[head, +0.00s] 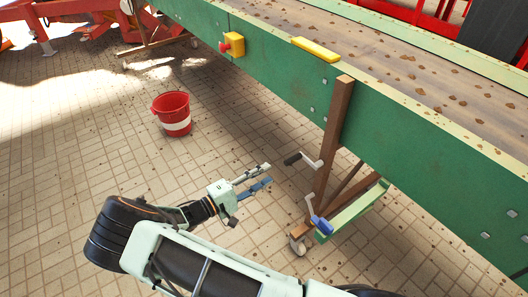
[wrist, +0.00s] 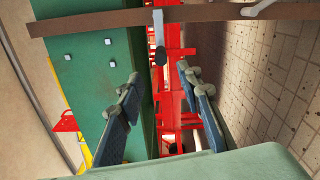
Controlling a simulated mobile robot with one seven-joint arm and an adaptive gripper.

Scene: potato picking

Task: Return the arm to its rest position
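My gripper (head: 262,177) is at the end of my arm, low over the paved floor and beside the green conveyor (head: 420,150). Its two fingers are apart with nothing between them. In the wrist view my gripper (wrist: 158,95) also shows open fingers, with the green conveyor side (wrist: 100,65) on the left and paving on the right. My arm reaches from the bottom of the head view, bent at the elbow at lower left.
A red bucket (head: 172,113) with a white band stands on the floor. A brown conveyor leg (head: 333,140) with a crank handle (head: 303,160) stands just right of my gripper. A yellow box with a red button (head: 233,44) sits on the conveyor side. Paving to the left is open.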

